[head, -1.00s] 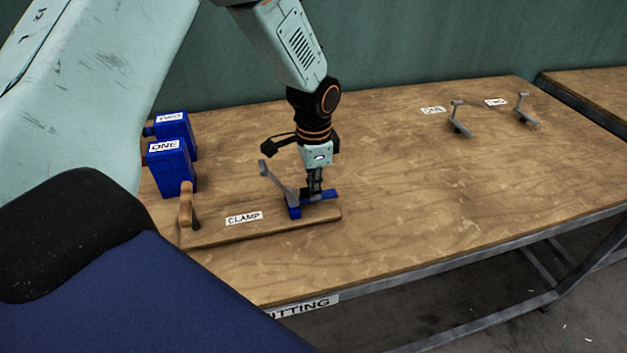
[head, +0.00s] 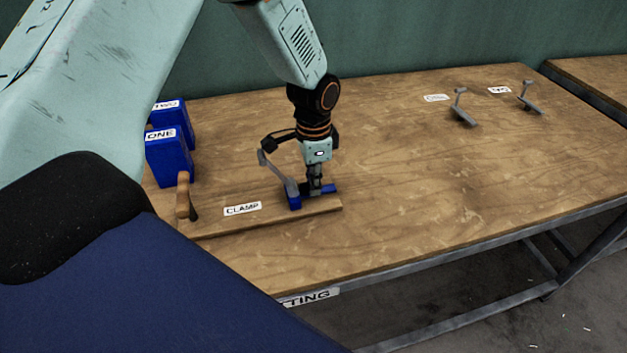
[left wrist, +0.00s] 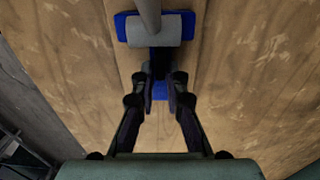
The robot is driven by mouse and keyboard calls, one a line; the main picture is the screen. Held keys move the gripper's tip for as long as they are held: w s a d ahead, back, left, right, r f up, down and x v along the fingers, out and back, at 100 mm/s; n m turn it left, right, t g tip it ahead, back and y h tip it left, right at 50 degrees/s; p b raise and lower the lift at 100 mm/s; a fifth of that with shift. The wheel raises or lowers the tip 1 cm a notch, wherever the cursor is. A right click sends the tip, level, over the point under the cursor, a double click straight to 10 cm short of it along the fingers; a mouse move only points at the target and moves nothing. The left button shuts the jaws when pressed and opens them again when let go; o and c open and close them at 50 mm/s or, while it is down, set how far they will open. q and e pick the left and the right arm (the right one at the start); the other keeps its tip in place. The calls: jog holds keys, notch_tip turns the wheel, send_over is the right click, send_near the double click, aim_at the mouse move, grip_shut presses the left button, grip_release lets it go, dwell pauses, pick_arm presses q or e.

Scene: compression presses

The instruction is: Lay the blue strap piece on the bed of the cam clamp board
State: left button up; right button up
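The cam clamp board (head: 275,220) is a low wooden board labelled CLAMP, with a wooden upright at its left end and a grey lever (head: 278,172) near its right end. Blue parts (head: 294,202) show at the lever's foot, and more blue (head: 329,188) shows beside my left gripper (head: 315,192). The gripper points down at the board's right end. In the left wrist view, a blue bar (left wrist: 128,28) lies under the grey lever, and blue (left wrist: 160,92) shows between and beside the fingertips (left wrist: 162,82). Whether they grip the strap piece is unclear. My right gripper is out of view.
Blue blocks labelled ONE (head: 168,160) and TWO (head: 178,117) stand at the table's left. Two small grey levers (head: 462,110) (head: 529,99) stand at the far right. The middle and right front of the wooden table (head: 430,180) are clear.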

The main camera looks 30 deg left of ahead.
pick_arm(q)
jog(key=o, duration=0.4)
jog(key=shift+s+d+r, duration=0.15)
jog(key=shift+s+r, duration=0.1)
jog(key=shift+w+f, duration=0.15)
jog(key=shift+w, duration=0.05)
notch_tip(320, 180, up, 12)
jog(key=shift+s+r, duration=0.1)
jog(key=shift+s, duration=0.05)
